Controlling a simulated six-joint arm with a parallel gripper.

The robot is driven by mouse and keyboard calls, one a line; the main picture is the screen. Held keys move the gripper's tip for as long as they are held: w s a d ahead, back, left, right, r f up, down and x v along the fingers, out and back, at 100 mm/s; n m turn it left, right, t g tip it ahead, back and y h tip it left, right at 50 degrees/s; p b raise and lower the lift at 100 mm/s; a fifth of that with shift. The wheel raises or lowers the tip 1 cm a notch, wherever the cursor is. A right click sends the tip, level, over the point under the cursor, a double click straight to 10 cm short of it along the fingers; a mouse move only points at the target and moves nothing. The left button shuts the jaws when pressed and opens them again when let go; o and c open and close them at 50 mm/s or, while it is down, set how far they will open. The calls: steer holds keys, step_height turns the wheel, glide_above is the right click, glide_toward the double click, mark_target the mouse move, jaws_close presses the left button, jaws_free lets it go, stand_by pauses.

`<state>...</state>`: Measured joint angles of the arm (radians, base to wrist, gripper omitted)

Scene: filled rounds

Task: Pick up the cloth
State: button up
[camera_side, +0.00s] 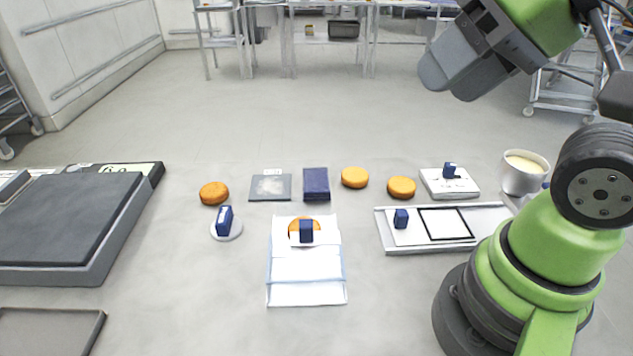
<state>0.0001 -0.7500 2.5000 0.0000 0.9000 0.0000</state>
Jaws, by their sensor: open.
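A dark blue folded rectangle (316,184), which looks like the cloth, lies flat on the grey table in the middle of the back row. A white folded sheet (305,272) lies in front of it; I cannot tell whether it is paper or fabric. An orange round (296,226) lies on the sheet, with a white disc and a small dark blue block (306,231) over it. My gripper (450,82) is open, high above the table at the upper right, well apart from the cloth. Nothing shows between its fingers.
Orange rounds (214,193) (354,177) (401,187) and a grey square pad (270,187) lie near the cloth. A tray (487,218), a white box (449,182) and a cup (524,172) stand right. A dark flat-topped device (62,225) stands left. The front middle is clear.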

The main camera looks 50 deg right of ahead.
steer(key=o, duration=0.5)
steer(key=m+g+h, duration=0.4)
steer(key=m+h, duration=0.1)
glide_above(316, 179)
steer(key=s+a, duration=0.2)
steer(key=f, duration=2.5)
steer(key=shift+w+d+f, duration=0.1)
steer(key=shift+w+d, duration=0.05)
steer(key=shift+d, duration=0.1)
steer(key=shift+x, duration=2.8)
steer(key=shift+f, duration=0.2)
steer(key=c, duration=0.7)
